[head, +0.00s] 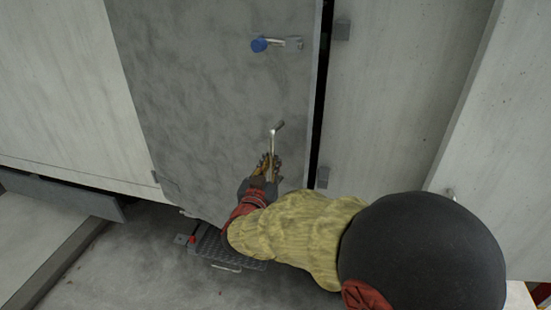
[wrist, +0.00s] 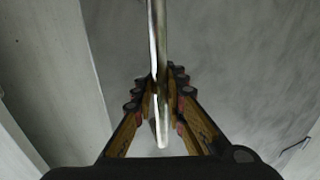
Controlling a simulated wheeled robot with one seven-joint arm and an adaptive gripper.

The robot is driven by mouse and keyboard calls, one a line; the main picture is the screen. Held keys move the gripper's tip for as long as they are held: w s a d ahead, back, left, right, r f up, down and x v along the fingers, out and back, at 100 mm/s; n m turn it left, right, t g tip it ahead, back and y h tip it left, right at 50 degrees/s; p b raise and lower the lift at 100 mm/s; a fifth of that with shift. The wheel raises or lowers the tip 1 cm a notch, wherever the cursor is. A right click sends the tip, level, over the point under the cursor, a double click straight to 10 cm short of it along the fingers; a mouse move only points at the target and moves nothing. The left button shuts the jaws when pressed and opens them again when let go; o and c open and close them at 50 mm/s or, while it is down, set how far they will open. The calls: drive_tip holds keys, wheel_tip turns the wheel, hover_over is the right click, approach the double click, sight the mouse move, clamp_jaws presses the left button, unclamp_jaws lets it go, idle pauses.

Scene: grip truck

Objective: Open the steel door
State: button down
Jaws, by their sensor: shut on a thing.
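The grey steel door (head: 200,100) fills the middle of the head view, with a dark narrow gap along its right edge. Its lower handle (head: 275,138) is a metal lever that hangs down from a pivot on the door's lower right part. My gripper (head: 270,168) is shut around this lever below the pivot. In the wrist view the lever (wrist: 157,45) runs down between the two fingers (wrist: 159,92), and its free end shows below the fingertips. An upper handle (head: 280,43) with a blue end lies level near the door's upper right.
Pale wall panels (head: 395,90) stand right of the door, with a jutting edge farther right. A dark step (head: 225,245) sits below the door, near my forearm. Grey floor (head: 130,265) lies open at the lower left.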

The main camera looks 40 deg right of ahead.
drive_tip(key=shift+s+a+p, duration=0.15)
drive_tip(key=shift+s+a, duration=0.1)
drive_tip(key=shift+a, duration=0.5)
drive_tip(key=shift+s+a+p, duration=0.15)
drive_tip(key=shift+s+a, duration=0.1)
drive_tip(key=shift+a, duration=0.5)
drive_tip(key=shift+s+a+p, duration=0.15)
drive_tip(key=shift+s+a, duration=0.1)
drive_tip(key=shift+a, duration=0.5)
drive_tip(key=s+a+p, duration=0.1)
drive_tip(key=a, duration=0.5)
drive_tip(key=shift+s+a, duration=0.2)
drive_tip(key=shift+s, duration=0.05)
drive_tip(key=shift+a, duration=0.1)
drive_tip(key=a+p, duration=0.1)
drive_tip(key=a, duration=0.5)
drive_tip(key=shift+s+a, duration=0.15)
drive_tip(key=shift+s, duration=0.3)
